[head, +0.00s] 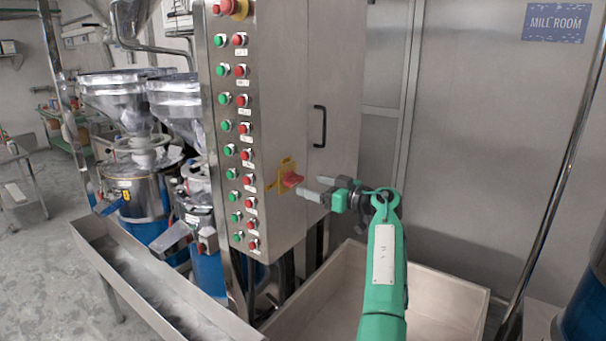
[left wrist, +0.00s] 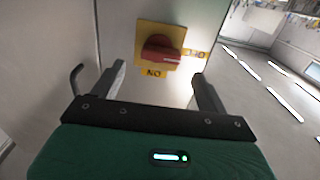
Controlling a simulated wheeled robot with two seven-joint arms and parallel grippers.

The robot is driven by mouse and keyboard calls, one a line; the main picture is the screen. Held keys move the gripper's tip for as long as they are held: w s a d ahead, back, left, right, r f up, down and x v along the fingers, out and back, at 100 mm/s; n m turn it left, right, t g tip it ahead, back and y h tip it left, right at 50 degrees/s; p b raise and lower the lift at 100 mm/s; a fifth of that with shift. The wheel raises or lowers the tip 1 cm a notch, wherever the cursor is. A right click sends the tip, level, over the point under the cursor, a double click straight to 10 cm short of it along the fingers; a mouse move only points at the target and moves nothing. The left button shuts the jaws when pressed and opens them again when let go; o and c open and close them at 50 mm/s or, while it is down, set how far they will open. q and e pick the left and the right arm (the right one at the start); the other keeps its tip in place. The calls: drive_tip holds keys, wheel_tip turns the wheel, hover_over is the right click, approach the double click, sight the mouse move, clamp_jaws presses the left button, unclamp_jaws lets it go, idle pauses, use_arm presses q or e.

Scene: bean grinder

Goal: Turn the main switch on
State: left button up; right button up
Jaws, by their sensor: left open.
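The main switch is a red rotary knob (head: 291,179) on a yellow plate, low on the side of the steel control cabinet (head: 290,90). In the left wrist view, the knob (left wrist: 160,52) lies crosswise, its handle toward the OFF label at the right. The ON label is below it, upside down. My left gripper (head: 313,188) is open and empty, just right of the knob in the head view. In the left wrist view, its fingers (left wrist: 158,75) stand either side of the knob, apart from it. My right gripper is not in view.
Rows of green and red buttons (head: 237,125) and a black handle (head: 319,126) are on the cabinet. A pale open bin (head: 440,270) stands below my arm. A steel trough (head: 150,270) and blue grinders (head: 145,205) are at the left.

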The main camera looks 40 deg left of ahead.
sight(298, 181)
use_arm(q)
drive_tip(key=a, duration=0.1)
drive_tip(key=a+p, duration=0.1)
drive_tip(key=a, duration=0.2)
drive_tip(key=shift+s+r, duration=0.15)
drive_tip(key=shift+s, duration=0.15)
drive_tip(key=shift+a+p, duration=0.3)
drive_tip(key=shift+p, duration=0.05)
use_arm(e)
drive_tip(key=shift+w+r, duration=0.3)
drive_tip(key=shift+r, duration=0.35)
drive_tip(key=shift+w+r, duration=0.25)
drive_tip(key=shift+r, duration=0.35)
use_arm(q)
drive_tip(key=c, duration=1)
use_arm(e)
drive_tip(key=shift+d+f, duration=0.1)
